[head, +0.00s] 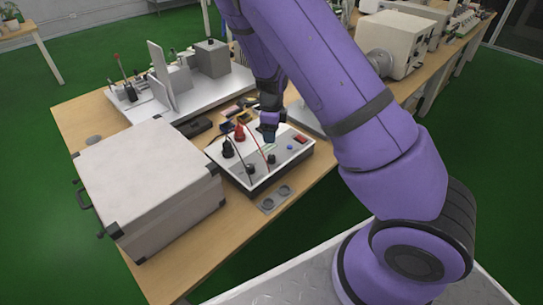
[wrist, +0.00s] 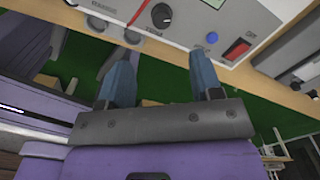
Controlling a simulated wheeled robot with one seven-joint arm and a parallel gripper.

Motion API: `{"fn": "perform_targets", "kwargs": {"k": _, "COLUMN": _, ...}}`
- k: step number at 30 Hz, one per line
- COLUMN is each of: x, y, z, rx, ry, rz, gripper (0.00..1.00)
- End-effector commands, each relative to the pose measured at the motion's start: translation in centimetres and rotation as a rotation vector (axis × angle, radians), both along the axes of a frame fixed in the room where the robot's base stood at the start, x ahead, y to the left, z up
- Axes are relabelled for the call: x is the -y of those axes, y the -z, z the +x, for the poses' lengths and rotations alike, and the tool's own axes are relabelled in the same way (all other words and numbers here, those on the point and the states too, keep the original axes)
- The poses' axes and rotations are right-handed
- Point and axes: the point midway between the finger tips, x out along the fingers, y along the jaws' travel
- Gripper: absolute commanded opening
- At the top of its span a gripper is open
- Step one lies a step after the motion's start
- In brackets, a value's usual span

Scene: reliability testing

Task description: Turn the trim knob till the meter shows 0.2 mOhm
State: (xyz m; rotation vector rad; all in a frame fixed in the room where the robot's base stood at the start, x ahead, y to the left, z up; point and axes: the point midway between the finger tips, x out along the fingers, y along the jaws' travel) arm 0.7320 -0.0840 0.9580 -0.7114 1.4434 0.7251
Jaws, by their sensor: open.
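The meter (head: 258,183) is a white-topped box on the wooden bench, with red and black terminals and thin leads on its panel. A round black knob (head: 271,158), which appears to be the trim knob, sits near its front edge. It also shows at the top of the wrist view (wrist: 162,14), left of a blue button (wrist: 212,38). My gripper (head: 269,136) hangs over the back part of the panel. In the wrist view my gripper (wrist: 160,54) has its two blue fingers wide apart, with nothing between them. The display is mostly cut off and its reading is not legible.
A large pale case (head: 150,185) stands left of the meter. A plate with two grey discs (head: 275,198) lies in front of it. A white fixture (head: 175,85) with upright plates stands behind. A red switch (wrist: 237,49) is right of the blue button.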

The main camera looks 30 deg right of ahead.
Motion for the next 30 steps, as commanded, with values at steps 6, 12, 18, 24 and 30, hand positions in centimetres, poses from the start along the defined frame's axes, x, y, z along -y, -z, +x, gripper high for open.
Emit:
{"fn": "perform_targets", "kwargs": {"k": 6, "x": 0.2, "y": 1.4, "z": 0.1, "rx": -0.003, "ry": 0.022, "rz": -0.012, "gripper": 0.59}}
{"fn": "perform_targets", "kwargs": {"k": 12, "x": 0.2, "y": 4.5, "z": 0.1, "rx": -0.004, "ry": 0.021, "rz": -0.011, "gripper": 0.59}}
{"fn": "perform_targets", "kwargs": {"k": 18, "x": 0.2, "y": 8.0, "z": 0.1, "rx": -0.002, "ry": 0.019, "rz": -0.011, "gripper": 0.59}}
{"fn": "perform_targets", "kwargs": {"k": 24, "x": 0.2, "y": 10.3, "z": 0.1, "rx": -0.002, "ry": 0.018, "rz": -0.010, "gripper": 0.59}}
{"fn": "perform_targets", "kwargs": {"k": 30, "x": 0.2, "y": 11.2, "z": 0.2, "rx": 0.001, "ry": 0.017, "rz": -0.011, "gripper": 0.59}}
